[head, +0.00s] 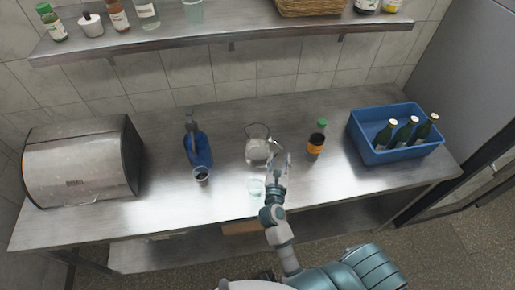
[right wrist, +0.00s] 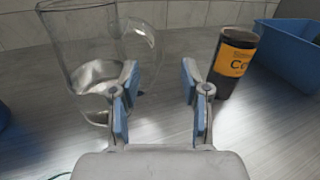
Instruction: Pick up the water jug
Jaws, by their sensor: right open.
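The water jug is a clear glass jug (head: 257,150) standing upright on the steel counter, near its middle. In the right wrist view the jug (right wrist: 85,50) stands at the left, with its handle on its right side. My right gripper (head: 282,162) is at the jug's right side in the head view. In the right wrist view my right gripper (right wrist: 160,85) is open, and nothing is held between its fingers. The handle is close to the left finger; I cannot tell whether they touch. My left gripper is not in view.
A dark bottle with an orange label (head: 316,145) stands right of the jug. A blue crate (head: 375,152) with green bottles is farther right.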

